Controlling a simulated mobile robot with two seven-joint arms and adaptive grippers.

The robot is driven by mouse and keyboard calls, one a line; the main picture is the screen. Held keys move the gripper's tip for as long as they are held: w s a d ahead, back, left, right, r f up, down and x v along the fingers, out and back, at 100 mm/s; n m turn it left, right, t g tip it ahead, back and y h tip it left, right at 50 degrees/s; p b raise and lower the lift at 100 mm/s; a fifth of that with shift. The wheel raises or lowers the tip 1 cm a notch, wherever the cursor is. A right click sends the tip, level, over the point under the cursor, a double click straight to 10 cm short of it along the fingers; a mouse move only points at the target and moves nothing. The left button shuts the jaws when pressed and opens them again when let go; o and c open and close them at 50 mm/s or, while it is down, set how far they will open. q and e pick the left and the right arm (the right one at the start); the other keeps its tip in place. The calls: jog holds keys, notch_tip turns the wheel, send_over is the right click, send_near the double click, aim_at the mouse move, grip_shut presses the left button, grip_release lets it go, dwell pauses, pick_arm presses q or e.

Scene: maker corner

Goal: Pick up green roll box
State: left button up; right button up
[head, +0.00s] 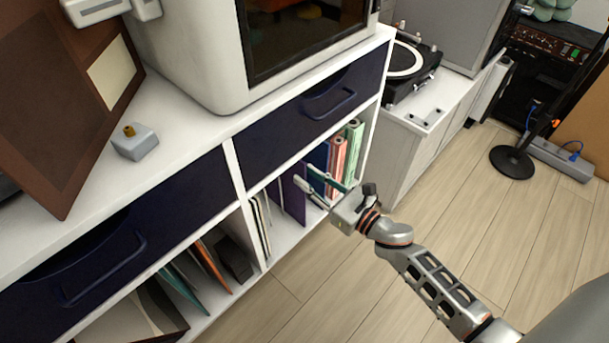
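A pale green box (353,143) stands upright at the right end of the lower shelf compartment, beside a salmon-pink box (337,157). I take it to be the green roll box. My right gripper (316,186) reaches into the compartment opening from the right. Its fingers look spread apart, in front of the blue and purple folders and left of the green box. I see nothing clearly held between them. My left gripper is not in view.
The white cabinet has dark blue drawers (317,107) above the open shelves. Purple (293,196) and blue folders stand left of the boxes. A turntable (407,62) sits on a white unit at right. The wooden floor (440,215) in front is mostly clear.

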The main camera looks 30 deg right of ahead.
jog(key=shift+s, duration=0.1)
jog(key=x, duration=0.7)
jog(key=shift+w+b, duration=0.35)
jog(key=shift+w, duration=0.05)
jog(key=shift+a+f, duration=0.1)
grip_shut()
